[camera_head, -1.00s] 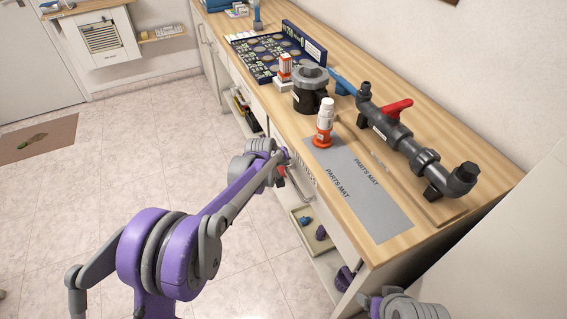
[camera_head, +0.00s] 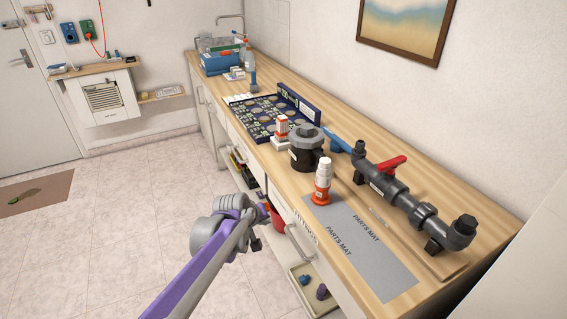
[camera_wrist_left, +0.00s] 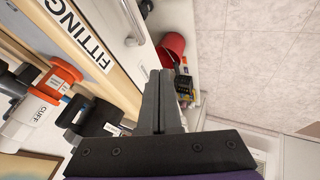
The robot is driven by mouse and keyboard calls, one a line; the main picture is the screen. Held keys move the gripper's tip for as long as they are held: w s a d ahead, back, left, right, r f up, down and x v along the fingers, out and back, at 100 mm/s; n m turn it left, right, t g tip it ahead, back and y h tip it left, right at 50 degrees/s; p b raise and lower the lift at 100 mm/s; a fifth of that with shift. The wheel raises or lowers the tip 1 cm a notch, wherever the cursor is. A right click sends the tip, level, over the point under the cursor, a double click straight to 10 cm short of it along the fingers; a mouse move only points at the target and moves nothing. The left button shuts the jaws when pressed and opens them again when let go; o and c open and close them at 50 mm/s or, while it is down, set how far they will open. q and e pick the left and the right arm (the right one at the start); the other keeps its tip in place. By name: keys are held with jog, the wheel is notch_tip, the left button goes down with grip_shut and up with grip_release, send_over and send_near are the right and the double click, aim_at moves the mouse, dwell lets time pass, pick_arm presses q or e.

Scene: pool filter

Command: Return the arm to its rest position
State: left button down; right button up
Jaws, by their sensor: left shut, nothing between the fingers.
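My left arm reaches in from the bottom of the head view. Its wrist and gripper (camera_head: 256,243) are over the floor, in front of the cabinet and apart from the worktop. In the left wrist view the two dark fingers (camera_wrist_left: 160,76) lie together with nothing between them. The drawer front with its fittings label (camera_wrist_left: 82,35) lies to the left of the fingers, and a red bucket (camera_wrist_left: 171,48) is beyond the tips. My right gripper is out of view.
The worktop holds a white-and-orange bottle (camera_head: 322,182), a dark filter housing (camera_head: 307,150), a grey parts mat (camera_head: 372,262) and a pipe assembly with a red-handled valve (camera_head: 390,165). A tray (camera_head: 312,297) sits on the low shelf.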

pick_arm(q)
jog(key=s+a+r+m+y+p, duration=0.1)
jog(key=s+a+r+p, duration=0.1)
jog(key=s, duration=0.9)
jog(key=s+a+r+m+g+p, duration=0.1)
jog(key=s+a+r+m+p, duration=0.1)
jog(key=s, duration=0.9)
jog(key=s+a+r+m+y+p, duration=0.1)
jog(key=s+p, duration=0.3)
jog(key=s, duration=0.7)
jog(key=shift+s+a+r+m+g+y+p, duration=0.3)
jog(key=shift+a+r+m, duration=0.2)
jog(key=shift+a+r, duration=0.3)
jog(key=shift+d, duration=0.1)
